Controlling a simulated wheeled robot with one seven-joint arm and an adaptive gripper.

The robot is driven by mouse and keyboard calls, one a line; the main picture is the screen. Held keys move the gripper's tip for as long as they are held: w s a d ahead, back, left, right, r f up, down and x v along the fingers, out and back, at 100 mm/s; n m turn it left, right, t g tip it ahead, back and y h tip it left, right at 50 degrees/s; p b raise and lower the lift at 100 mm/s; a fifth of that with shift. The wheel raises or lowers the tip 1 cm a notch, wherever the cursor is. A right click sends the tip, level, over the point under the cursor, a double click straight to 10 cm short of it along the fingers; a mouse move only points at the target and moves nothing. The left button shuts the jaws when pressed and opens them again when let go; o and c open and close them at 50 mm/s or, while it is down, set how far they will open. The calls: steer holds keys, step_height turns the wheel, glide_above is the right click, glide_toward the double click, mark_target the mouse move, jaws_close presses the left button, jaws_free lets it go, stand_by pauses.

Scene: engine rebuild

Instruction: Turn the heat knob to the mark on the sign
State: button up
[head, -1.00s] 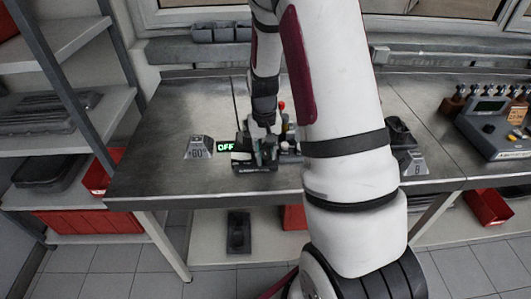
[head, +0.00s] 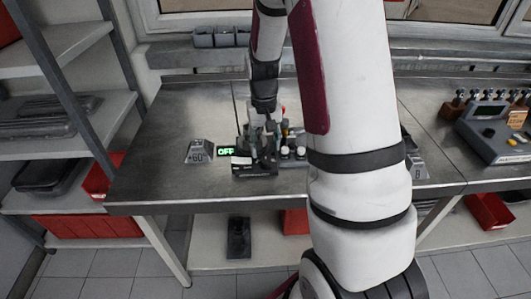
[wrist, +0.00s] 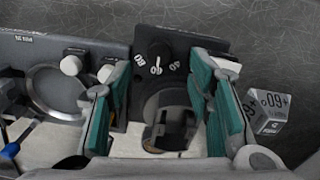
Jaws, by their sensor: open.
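The sign (head: 200,152), a grey block marked +60°, stands on the bench left of the heater unit (head: 254,170). Its +60 face also shows at the right in the wrist view (wrist: 268,108). A green display (head: 227,151) beside the unit reads OFF. In the wrist view the dark round heat knob (wrist: 158,49) sits on a black panel with white numbers around its lower side, one of them 60. My gripper (wrist: 160,76) is open, with teal-padded fingers on either side below the knob, apart from it. In the head view my gripper (head: 265,142) is over the unit.
White-capped parts and a round metal ring (wrist: 58,88) lie left of the fingers in the wrist view. A second sign (head: 416,168) stands right of my arm. A grey console (head: 492,128) is farther right. The bench's left part is clear.

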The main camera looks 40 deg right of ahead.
steer(key=shift+r, duration=1.25)
steer(key=shift+r, duration=0.1)
steer(key=s+a+r+n+t, duration=0.2)
steer(key=s+a+r, duration=0.3)
steer(key=a+r, duration=0.3)
steer(key=s+a+r+n+t, duration=0.1)
steer(key=s+a+r+t, duration=0.1)
steer(key=s+a+r, duration=0.6)
steer(key=s+a+r+n+t, duration=0.1)
steer(key=s+r+n, duration=0.1)
steer(key=s+r, duration=0.3)
steer(key=shift+s+a, duration=0.35)
steer(key=shift+s, duration=0.05)
